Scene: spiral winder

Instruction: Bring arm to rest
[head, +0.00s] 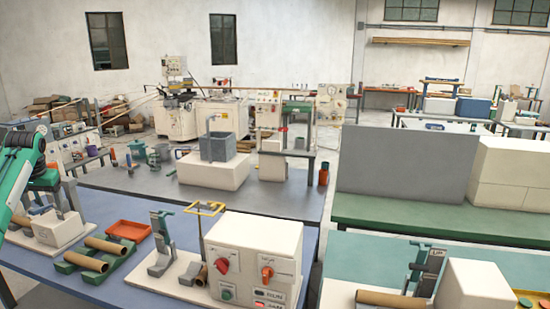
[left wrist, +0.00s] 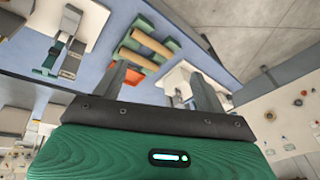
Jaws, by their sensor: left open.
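My left arm comes in at the left edge of the head view. Its gripper (head: 47,207) points down above the left end of the blue table, close to a white block (head: 58,230). In the left wrist view its two grey fingers (left wrist: 157,72) stand wide apart with nothing between them. Cardboard tubes (head: 85,261) on green cradles lie to its right, apart from it; they also show in the left wrist view (left wrist: 150,42). My right gripper is in no view.
An orange tray (head: 128,231) lies behind the tubes. A white control box (head: 255,250) with red knobs and a grey clamp device (head: 160,245) stand further right on the blue table. Behind, a grey table holds a grey bin (head: 218,147) on a white block.

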